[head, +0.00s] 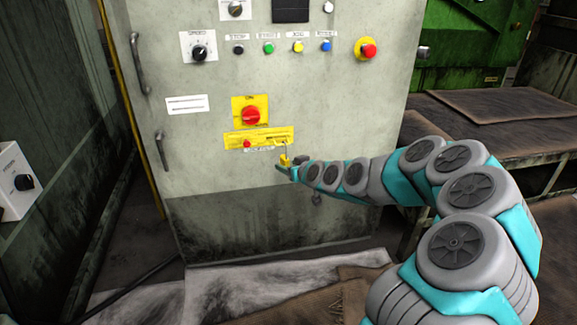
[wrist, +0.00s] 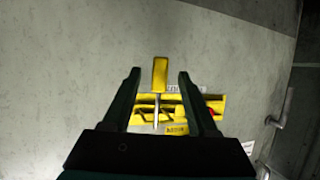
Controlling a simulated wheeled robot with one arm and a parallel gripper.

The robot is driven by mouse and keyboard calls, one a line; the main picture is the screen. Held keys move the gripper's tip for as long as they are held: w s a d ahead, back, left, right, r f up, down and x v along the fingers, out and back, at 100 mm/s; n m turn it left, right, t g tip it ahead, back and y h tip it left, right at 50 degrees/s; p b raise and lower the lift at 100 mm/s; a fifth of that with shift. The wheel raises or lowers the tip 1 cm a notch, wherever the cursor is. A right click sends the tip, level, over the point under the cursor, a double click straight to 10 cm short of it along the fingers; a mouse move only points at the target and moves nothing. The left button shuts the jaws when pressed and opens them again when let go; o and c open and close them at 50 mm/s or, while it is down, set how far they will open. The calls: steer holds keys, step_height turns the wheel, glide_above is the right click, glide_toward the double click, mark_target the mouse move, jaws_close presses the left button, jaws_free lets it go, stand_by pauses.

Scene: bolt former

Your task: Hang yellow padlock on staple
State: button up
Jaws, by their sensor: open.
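The yellow padlock (head: 285,160) is at the right end of a yellow plate (head: 240,140) on the grey cabinet front. In the wrist view, the padlock body (wrist: 160,74) lies between my two fingers, with a gap on each side. Its thin metal shackle (wrist: 156,112) reaches to the yellow plate (wrist: 205,104), where the staple is. The staple is too small to make out, so I cannot tell whether the shackle passes through it. My gripper (head: 286,168) is open around the padlock, close to the cabinet; its fingers also show in the wrist view (wrist: 158,78).
A red rotary switch (head: 250,115) sits above the plate. A row of buttons and a red stop button (head: 368,51) are higher up. Door handles (head: 161,150) stick out at the left. A workbench (head: 500,115) stands at the right. Space before the cabinet's left side is free.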

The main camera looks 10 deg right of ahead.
steer(key=s+a+r+n+g, duration=0.1)
steer(key=s+a+g, duration=0.2)
steer(key=s, duration=0.8)
steer(key=s+a+r+g, duration=0.1)
steer(key=s+a+g, duration=0.2)
steer(key=s, duration=0.9)
steer(key=s+d+m+g+h, duration=0.1)
steer(key=s+g, duration=0.3)
steer(key=s, duration=1.1)
steer(key=s+d+r+m+g+h+p, duration=0.1)
steer(key=s+d+m+g+h, duration=0.1)
steer(key=s, duration=1.4)
steer(key=d+m+g, duration=0.1)
steer(key=g, duration=0.1)
steer(key=shift+s+d+g, duration=0.15)
steer(key=shift+d+g, duration=0.15)
steer(key=shift+g, duration=0.1)
